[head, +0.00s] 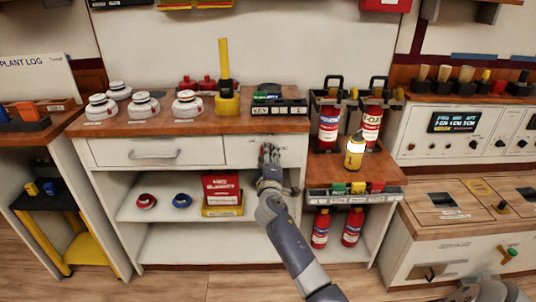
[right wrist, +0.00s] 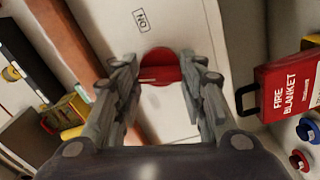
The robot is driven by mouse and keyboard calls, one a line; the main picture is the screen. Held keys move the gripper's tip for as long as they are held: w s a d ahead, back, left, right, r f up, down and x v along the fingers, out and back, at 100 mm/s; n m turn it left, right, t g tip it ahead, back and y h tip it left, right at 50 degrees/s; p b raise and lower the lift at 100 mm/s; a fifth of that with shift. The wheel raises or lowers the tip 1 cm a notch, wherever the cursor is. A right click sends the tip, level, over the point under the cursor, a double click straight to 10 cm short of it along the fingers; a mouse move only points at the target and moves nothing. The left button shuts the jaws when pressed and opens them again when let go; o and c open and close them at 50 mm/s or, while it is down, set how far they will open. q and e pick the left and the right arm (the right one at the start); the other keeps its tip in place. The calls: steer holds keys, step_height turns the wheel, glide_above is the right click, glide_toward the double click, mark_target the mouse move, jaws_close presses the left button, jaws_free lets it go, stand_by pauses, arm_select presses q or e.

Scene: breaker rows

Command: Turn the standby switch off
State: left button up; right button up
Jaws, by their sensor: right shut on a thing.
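A round red switch knob (right wrist: 160,66) sits on a pale panel (right wrist: 182,28) in the right wrist view. A small label (right wrist: 141,20) beside it appears to read ON, upside down. My right gripper (right wrist: 158,82) has its two fingers on either side of the knob and is shut on it. In the head view my right gripper (head: 268,156) is at the front panel (head: 247,152) right of the drawer and largely hides the knob. I cannot read a standby label.
A drawer (head: 145,152) with a bar handle is left of the gripper. A red fire blanket box (head: 221,187) stands on the shelf below. Fire extinguishers (head: 329,128) and a lit yellow lamp (head: 355,155) stand to the right. A yellow upright tool (head: 226,75) stands on the worktop.

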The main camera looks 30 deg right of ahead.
arm_select(q)
steer(key=shift+s+a+f+p, duration=0.1)
steer(key=shift+s+f+p, duration=0.1)
steer(key=shift+s+f, duration=0.4)
steer(key=shift+s+f+p, duration=0.2)
steer(key=shift+s+f, duration=0.05)
steer(key=shift+f, duration=0.7)
steer(key=shift+s+a+f+p, duration=0.1)
steer(key=shift+s+f+p, duration=0.1)
steer(key=shift+s+f, duration=0.4)
arm_select(e)
steer(key=shift+n, duration=1.8)
arm_select(q)
steer(key=shift+w+f, duration=0.2)
arm_select(e)
steer(key=o, duration=1.1)
steer(key=shift+c, duration=0.2)
arm_select(q)
steer(key=shift+d, duration=0.1)
arm_select(e)
steer(key=shift+a, duration=0.1)
steer(key=v, duration=1.2)
